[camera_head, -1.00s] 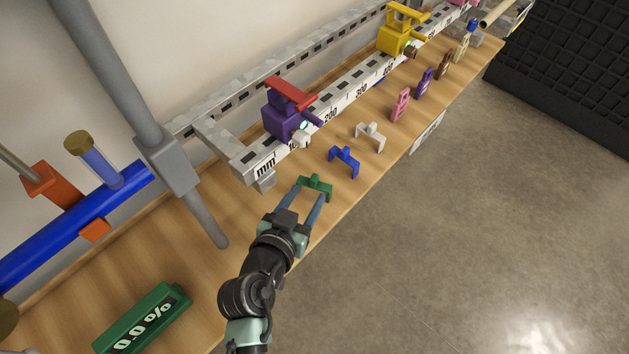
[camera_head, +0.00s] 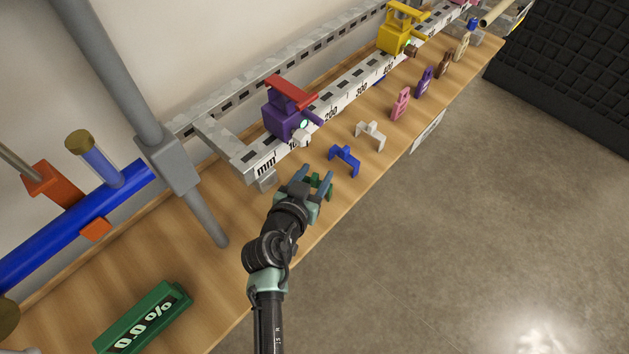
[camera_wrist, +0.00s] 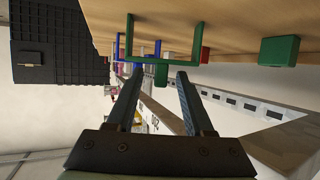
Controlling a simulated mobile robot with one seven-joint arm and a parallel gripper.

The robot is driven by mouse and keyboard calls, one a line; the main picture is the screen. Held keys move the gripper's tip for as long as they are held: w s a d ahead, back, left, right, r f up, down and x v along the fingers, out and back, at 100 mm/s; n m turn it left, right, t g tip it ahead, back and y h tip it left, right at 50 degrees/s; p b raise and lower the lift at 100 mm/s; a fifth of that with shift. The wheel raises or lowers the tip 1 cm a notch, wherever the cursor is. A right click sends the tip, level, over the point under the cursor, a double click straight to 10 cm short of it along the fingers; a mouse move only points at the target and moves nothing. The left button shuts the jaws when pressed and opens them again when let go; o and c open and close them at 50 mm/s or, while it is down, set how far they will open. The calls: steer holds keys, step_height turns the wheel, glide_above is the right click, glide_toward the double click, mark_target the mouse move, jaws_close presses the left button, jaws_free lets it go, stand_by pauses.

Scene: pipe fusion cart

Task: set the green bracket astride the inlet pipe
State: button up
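The green bracket (camera_head: 318,184) is at the front part of the wooden bench, partly hidden by my gripper in the head view. In the wrist view the green bracket (camera_wrist: 147,58) is a U shape with a short stub. My gripper (camera_head: 312,176) is open, with one finger to each side of the bracket's middle. In the wrist view my gripper (camera_wrist: 158,72) has its fingertips close to the stub, with gaps showing; contact cannot be told. A thick blue pipe (camera_head: 50,237) with orange fittings lies at the left; nothing marks which pipe is the inlet.
A blue bracket (camera_head: 344,160) and a white bracket (camera_head: 370,135) stand just beyond the green one. A ruled rail (camera_head: 345,98) with a purple clamp (camera_head: 284,122) runs behind. A grey post (camera_head: 170,165) and a green display (camera_head: 145,318) are left.

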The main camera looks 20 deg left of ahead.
jaws_close()
steer(key=shift+r, duration=0.1)
